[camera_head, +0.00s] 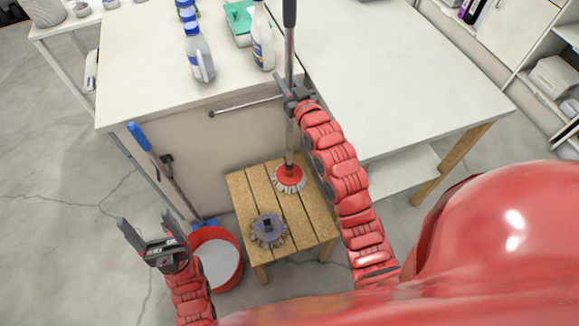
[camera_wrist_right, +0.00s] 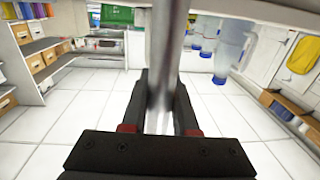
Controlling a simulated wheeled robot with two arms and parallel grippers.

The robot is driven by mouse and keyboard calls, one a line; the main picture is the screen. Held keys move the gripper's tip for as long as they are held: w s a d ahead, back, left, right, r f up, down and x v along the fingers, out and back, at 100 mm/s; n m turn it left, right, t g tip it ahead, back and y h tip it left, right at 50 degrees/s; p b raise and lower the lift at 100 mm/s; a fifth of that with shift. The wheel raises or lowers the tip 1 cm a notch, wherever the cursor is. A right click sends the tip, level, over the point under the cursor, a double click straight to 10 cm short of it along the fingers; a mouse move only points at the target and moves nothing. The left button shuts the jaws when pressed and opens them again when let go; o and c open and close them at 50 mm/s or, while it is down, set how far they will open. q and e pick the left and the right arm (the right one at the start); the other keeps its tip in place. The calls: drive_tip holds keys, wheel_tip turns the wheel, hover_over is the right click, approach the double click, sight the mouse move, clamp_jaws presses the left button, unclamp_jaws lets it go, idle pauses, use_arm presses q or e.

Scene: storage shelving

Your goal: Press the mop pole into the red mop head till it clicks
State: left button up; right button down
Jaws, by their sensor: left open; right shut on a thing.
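My right gripper (camera_head: 292,97) is shut on the upright metal mop pole (camera_head: 289,62), which has a dark grip at its top. The pole also shows between the fingers in the right wrist view (camera_wrist_right: 166,65). The red mop head (camera_head: 290,178), with a pale fringe, is on the wooden slatted stool (camera_head: 286,228). The pole's lower end meets the middle of the red head; I cannot tell whether it is fully seated. A blue-grey mop head (camera_head: 268,230) lies nearer on the same stool. My left gripper (camera_head: 146,230) is open and empty, left of the stool.
A red bucket (camera_head: 216,258) stands on the floor left of the stool. A blue-handled tool (camera_head: 160,163) leans against the white counter (camera_head: 145,60). Bottles (camera_head: 199,55) and a green-lidded box (camera_head: 238,20) stand on the counter. A white table (camera_head: 400,90) is at the right.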

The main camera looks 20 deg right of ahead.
drive_tip(key=c, duration=0.6)
unclamp_jaws()
drive_tip(key=shift+f, duration=0.2)
drive_tip(key=shift+s, duration=0.1)
drive_tip(key=s+d+p, duration=0.1)
drive_tip(key=s+d, duration=0.1)
drive_tip(key=s, duration=1.5)
drive_tip(key=shift+p, duration=0.3)
drive_tip(key=shift+r, duration=0.1)
